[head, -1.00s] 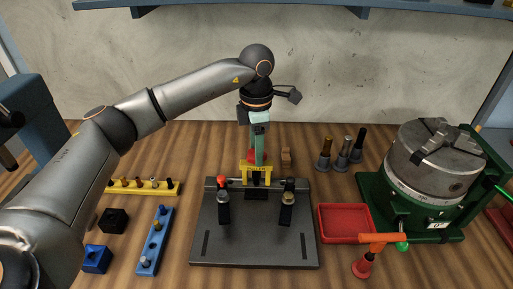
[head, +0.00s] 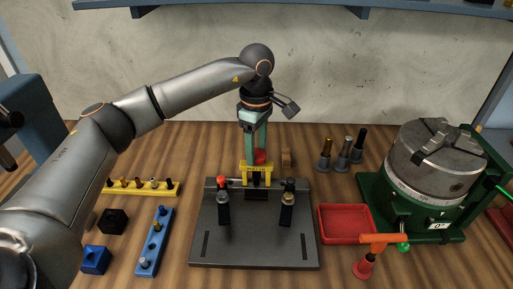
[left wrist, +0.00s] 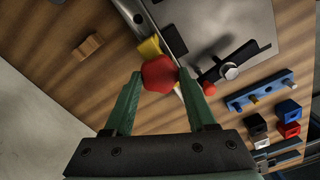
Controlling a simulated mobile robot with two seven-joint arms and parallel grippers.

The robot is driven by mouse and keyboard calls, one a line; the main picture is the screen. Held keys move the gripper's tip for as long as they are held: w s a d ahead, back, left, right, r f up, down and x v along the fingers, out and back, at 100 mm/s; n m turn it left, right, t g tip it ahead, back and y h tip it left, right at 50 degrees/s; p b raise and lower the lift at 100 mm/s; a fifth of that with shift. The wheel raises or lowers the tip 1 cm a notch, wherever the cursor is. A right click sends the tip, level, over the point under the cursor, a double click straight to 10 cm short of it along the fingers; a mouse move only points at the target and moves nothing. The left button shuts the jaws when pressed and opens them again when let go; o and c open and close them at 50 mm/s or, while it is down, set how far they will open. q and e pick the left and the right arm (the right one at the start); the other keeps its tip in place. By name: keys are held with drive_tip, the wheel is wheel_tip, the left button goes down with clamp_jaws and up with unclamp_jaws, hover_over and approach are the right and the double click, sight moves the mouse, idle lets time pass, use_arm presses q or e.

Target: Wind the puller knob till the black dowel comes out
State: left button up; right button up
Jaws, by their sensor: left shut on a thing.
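The red puller knob (head: 261,157) sits on top of the yellow puller (head: 257,174) at the back edge of the dark plate. My left gripper (head: 256,152) points down from above and is shut on the knob. In the left wrist view the red knob (left wrist: 159,73) is between the two green fingertips (left wrist: 158,76), with part of the yellow puller (left wrist: 149,47) beyond it. The black dowel cannot be made out; the puller and dark parts below it hide that spot. My right gripper is in neither view.
Two black clamps (head: 223,207) stand on the dark plate (head: 254,249). A red tray (head: 345,237) is to the right, near a green-based chuck (head: 430,165). Several pins in holders (head: 342,152) stand behind. A wooden block (head: 286,157) is close right of the puller.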

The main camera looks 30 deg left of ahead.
sight(257, 153)
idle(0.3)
use_arm(q)
drive_tip(key=o, duration=1.4)
wheel_tip(257, 153, up, 13)
drive_tip(key=shift+f, duration=0.2)
